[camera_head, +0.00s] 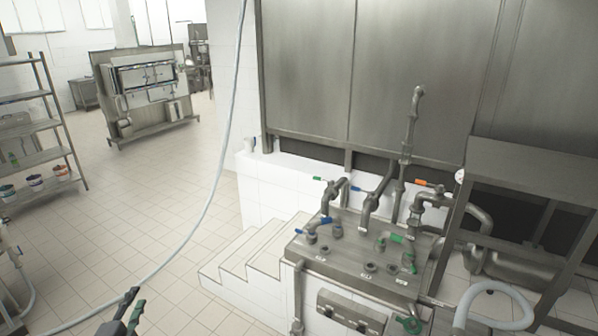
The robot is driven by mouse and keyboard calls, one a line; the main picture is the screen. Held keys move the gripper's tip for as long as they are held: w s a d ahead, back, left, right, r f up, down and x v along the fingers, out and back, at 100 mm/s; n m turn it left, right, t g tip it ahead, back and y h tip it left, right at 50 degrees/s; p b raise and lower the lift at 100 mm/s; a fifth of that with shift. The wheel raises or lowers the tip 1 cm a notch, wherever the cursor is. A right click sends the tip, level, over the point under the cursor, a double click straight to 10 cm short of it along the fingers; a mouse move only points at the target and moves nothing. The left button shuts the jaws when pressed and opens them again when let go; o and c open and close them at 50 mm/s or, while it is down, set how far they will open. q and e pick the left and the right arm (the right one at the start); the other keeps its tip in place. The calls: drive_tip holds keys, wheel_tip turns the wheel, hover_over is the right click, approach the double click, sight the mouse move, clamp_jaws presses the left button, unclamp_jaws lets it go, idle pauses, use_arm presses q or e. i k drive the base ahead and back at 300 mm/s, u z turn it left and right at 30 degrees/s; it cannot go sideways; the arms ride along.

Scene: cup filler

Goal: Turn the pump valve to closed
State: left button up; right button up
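Several valves with coloured handles sit on the steel pipework at the right; which is the pump valve I cannot tell. An orange handle (425,183) is on the right pipe, and a blue handle (357,189) and a green handle (319,179) are on pipes further left. More blue handles (326,220) and green handles (397,238) are on the steel top (345,262). A green handle (408,325) is low at the front. My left gripper (134,300) is at the bottom edge, fingers apart, empty, well away from the valves. My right gripper is out of view.
White tiled steps (240,256) stand left of the steel top. A pale hose (213,185) hangs down and runs across the floor. Another hose (500,292) curls at the lower right. Shelves (35,130) stand at the left. The tiled floor (150,190) between is clear.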

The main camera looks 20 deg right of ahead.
sight(440, 188)
drive_tip(key=z, duration=0.05)
drive_tip(key=i, duration=1.55)
drive_tip(key=z, duration=1)
drive_tip(key=i, duration=0.9)
drive_tip(key=z, duration=1.4)
drive_tip(key=i, duration=0.4)
drive_tip(key=z, duration=0.35)
